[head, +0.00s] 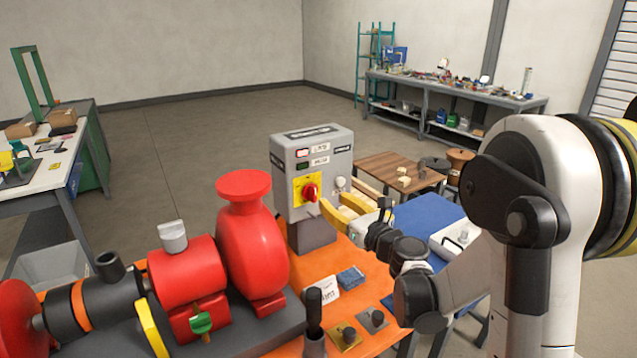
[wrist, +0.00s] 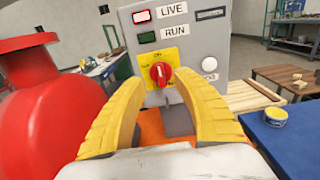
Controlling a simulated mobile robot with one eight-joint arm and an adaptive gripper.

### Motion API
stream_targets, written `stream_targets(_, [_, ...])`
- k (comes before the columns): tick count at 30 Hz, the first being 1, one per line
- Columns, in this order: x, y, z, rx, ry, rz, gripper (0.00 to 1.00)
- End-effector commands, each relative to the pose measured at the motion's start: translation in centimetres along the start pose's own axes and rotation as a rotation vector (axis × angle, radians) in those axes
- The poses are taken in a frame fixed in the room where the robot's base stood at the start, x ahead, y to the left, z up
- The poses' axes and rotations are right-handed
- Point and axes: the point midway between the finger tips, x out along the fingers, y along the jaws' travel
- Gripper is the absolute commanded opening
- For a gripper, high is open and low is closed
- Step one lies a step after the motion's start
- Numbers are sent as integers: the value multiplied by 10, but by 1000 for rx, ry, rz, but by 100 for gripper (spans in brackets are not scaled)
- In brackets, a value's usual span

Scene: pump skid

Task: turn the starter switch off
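The starter switch (head: 310,192) is a red rotary knob on a yellow plate, on the front of a grey starter box (head: 337,153). In the wrist view the red knob (wrist: 160,74) stands about upright, its grip towards the ON mark at the top of the plate. My gripper (head: 332,200) has two yellow fingers. In the wrist view the gripper (wrist: 152,72) is open and empty, its fingers on either side of the knob. The tips appear short of the knob; contact cannot be made out.
A red pump (head: 252,238) stands close left of the box. The LIVE lamp (wrist: 141,16) shows red and the RUN lamp (wrist: 147,37) dark green. A pale round button (wrist: 209,64) sits right of the switch. A wooden table (head: 388,172) and blue surface (head: 424,216) lie to the right.

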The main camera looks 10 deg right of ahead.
Motion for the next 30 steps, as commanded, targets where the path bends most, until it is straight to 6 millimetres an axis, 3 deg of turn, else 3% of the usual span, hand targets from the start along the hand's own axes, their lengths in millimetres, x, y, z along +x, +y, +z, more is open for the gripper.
stream_targets(9, [61, 2, -3, -5, 1, 4, 36])
stream_targets(15, [90, 2, -2, -6, 2, 3, 36])
stream_targets(27, [100, 2, 0, -7, 2, 3, 36])
stream_targets(28, [100, 2, 0, -7, 2, 3, 32])
stream_targets(30, [100, 2, 0, -7, 2, 3, 10])
